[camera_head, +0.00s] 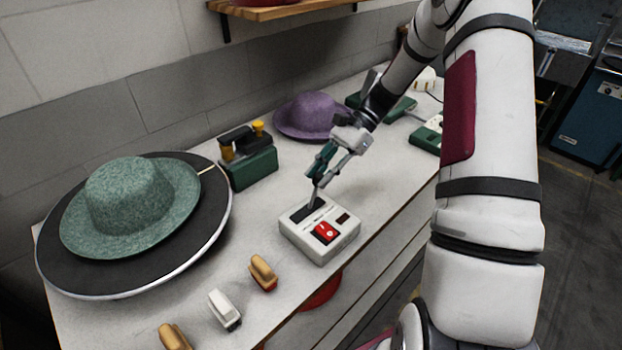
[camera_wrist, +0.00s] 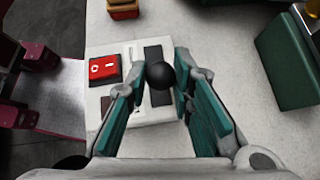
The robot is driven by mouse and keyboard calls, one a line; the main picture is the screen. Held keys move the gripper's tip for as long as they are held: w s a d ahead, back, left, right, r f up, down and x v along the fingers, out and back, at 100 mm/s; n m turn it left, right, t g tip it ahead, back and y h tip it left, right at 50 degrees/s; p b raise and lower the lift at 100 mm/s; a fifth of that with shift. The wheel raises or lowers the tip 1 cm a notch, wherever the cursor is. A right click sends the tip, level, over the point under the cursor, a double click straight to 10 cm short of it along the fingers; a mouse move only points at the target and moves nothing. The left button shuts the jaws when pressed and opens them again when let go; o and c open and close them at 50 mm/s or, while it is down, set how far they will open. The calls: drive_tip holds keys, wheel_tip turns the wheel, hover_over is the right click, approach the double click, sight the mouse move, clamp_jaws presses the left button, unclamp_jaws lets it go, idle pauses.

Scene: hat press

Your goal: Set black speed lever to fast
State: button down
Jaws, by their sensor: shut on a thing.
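A white control box (camera_head: 318,252) sits on the table near its front edge, with a dark slot, a red rocker switch (camera_head: 326,232) and a small dark panel on top. The box also shows in the wrist view (camera_wrist: 94,106). The round black knob of the speed lever (camera_wrist: 161,75) stands over the dark slot in the wrist view. My gripper (camera_head: 317,184) is above the slot, its green-padded fingers on both sides of the knob and shut on it. In the wrist view my gripper (camera_wrist: 158,78) hides part of the box. The slot's markings are not readable.
A teal hat (camera_head: 130,195) lies on a round dark plate (camera_head: 195,235) at left. A green device (camera_head: 250,168) and a purple hat (camera_head: 305,115) stand behind the box. Several brushes, including a white one (camera_head: 224,308), lie in front. Bare tabletop surrounds the box.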

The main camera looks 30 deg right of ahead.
drive_tip(key=shift+w+d+f+y, duration=0.25)
drive_tip(key=shift+d+y, duration=0.05)
drive_tip(key=shift+d, duration=0.05)
drive_tip(key=shift+w+d+f+b, duration=0.1)
drive_tip(key=shift+d+f+b, duration=0.15)
drive_tip(key=shift+d+b, duration=0.35)
drive_tip(key=shift+d, duration=0.1)
drive_tip(key=c, duration=1.4)
unclamp_jaws()
drive_tip(key=shift+f, duration=0.1)
drive_tip(key=v, duration=1.2)
